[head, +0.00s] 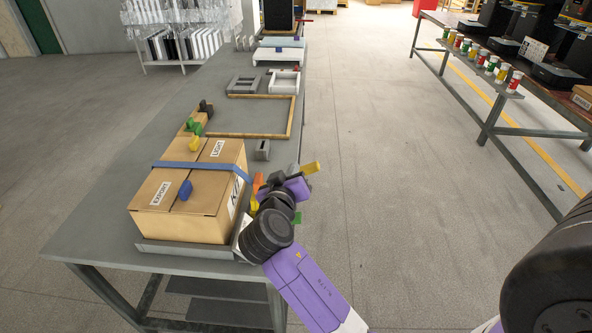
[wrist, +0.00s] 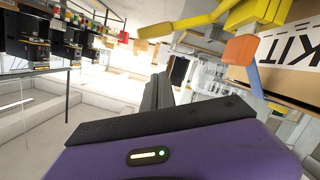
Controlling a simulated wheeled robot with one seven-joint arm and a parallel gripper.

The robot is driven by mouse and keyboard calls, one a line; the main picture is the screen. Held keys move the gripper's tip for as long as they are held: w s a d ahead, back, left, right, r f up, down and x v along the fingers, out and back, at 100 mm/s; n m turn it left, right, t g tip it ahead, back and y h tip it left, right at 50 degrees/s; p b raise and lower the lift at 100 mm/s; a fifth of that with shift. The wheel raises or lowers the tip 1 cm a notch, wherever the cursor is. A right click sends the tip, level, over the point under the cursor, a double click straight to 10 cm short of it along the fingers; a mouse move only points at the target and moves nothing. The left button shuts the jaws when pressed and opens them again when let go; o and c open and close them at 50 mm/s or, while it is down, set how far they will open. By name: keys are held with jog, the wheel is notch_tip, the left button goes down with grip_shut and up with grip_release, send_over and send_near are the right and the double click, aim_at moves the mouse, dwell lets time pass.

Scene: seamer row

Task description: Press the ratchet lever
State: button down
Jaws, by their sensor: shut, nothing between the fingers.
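A carton (head: 190,195) with a blue strap (head: 195,167) stands on the near end of the bench. At its right side, a long yellow lever (head: 304,170) sticks out past the bench edge; I take it for the ratchet lever. In the wrist view the lever (wrist: 190,25) crosses the top of the picture from a yellow body at the upper right. An orange piece (wrist: 241,48) sits on the strap there. My gripper (wrist: 162,78) is shut and empty, with the lever a little above its fingertips in the picture. In the head view my wrist hides much of the ratchet area.
The carton rests on a grey tray (head: 185,249). Small green, yellow and black parts stand behind it, with a wooden frame (head: 262,96) farther back. The aisle to the right is clear up to another bench with cans (head: 490,65).

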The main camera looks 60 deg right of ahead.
send_over(305, 167)
jog(key=a, duration=0.3)
jog(key=f, duration=0.2)
jog(key=shift+s+d+f+p, duration=0.15)
jog(key=shift+s+f+p, duration=0.1)
jog(key=shift+f, duration=0.6)
jog(key=shift+s+d+f+p, duration=0.15)
jog(key=shift+s+f+p, duration=0.1)
jog(key=shift+f, duration=0.55)
jog(key=shift+f, duration=0.1)
